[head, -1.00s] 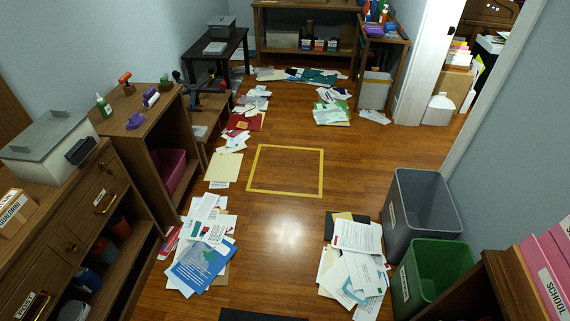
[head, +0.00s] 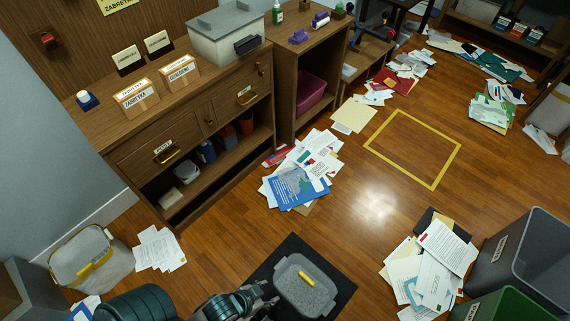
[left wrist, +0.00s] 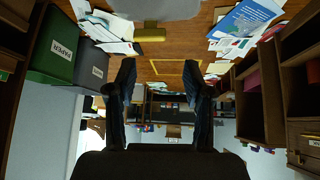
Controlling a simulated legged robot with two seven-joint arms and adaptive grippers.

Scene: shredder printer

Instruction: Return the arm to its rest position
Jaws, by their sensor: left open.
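My left arm enters the head view at the bottom left, and its gripper (head: 258,300) is low beside a grey speckled container lid with a yellow handle (head: 305,287). In the left wrist view the two dark fingers of my left gripper (left wrist: 158,85) stand wide apart with nothing between them. The yellow handle (left wrist: 149,35) shows beyond the fingers in that view, apart from them. My right gripper is not in view.
A black mat (head: 337,294) lies under the grey container. Paper piles (head: 301,170) lie on the floor. A wooden cabinet (head: 190,137) stands at the left, and grey (head: 519,257) and green (head: 500,308) bins at the right. The yellow floor square (head: 412,148) is clear.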

